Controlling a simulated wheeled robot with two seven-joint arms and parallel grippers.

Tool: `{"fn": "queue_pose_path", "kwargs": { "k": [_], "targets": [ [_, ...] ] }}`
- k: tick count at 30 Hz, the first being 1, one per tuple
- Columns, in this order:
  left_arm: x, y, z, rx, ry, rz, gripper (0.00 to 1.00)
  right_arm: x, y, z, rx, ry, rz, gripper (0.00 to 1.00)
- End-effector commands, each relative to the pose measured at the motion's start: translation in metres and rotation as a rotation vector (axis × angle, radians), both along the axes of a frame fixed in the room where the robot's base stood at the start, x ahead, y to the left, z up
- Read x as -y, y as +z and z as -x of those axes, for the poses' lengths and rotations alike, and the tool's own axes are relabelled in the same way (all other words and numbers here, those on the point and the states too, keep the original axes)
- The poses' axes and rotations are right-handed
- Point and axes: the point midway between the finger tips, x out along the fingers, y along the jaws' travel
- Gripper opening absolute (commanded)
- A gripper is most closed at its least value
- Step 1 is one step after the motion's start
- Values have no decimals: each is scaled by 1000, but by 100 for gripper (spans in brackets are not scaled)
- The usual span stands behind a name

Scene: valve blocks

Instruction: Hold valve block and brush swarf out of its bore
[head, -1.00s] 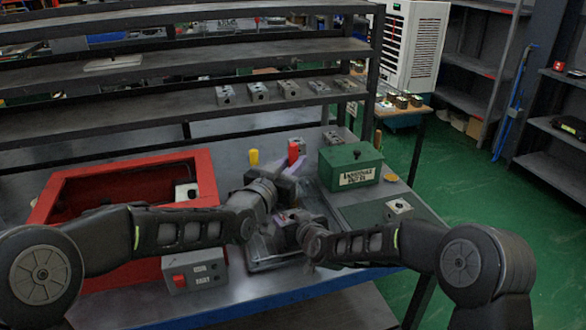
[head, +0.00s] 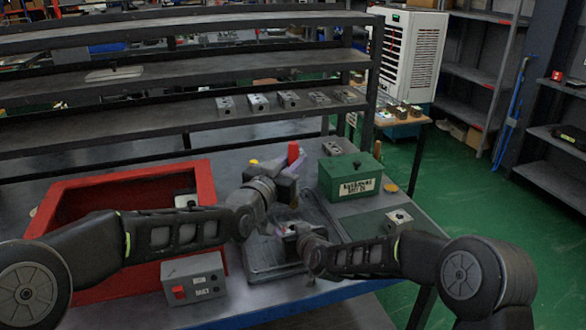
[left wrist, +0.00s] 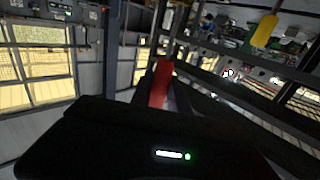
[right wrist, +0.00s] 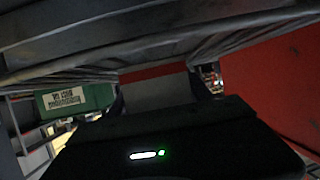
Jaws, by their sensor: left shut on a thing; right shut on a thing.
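The brush's red handle (head: 293,152) stands up from my left gripper (head: 288,186), which is shut on it. The handle also shows between the fingers in the left wrist view (left wrist: 160,84). The bristle end is hidden. My right gripper (head: 291,230) is shut on a grey valve block (right wrist: 155,88), lower and nearer, above a dark tray (head: 262,276). The block is mostly hidden by the fingers in the head view. I cannot see its bore, any swarf, or whether the brush touches it.
A red open bin (head: 48,207) stands at left, with a grey switch box (head: 205,284) in front. A green box (head: 338,178) and another valve block (head: 399,217) are at right. A yellow handle (left wrist: 266,30) stands behind. Several blocks line the shelf (head: 180,117).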

Motion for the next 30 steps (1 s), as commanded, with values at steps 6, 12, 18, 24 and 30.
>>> {"fn": "queue_pose_path", "kwargs": {
  "k": [6,12,18,24,30],
  "targets": [
    [0,0,0,0,0,0,0,0,0,0,1,0,0,65],
    [0,0,0,0,0,0,0,0,0,0,1,0,0,81],
    [0,0,0,0,0,0,0,0,0,0,0,0,0,84],
    [0,0,0,0,0,0,0,2,2,4,0,0,0,84],
    [0,0,0,0,0,0,0,10,12,25,0,0,0,84]
  ]
}}
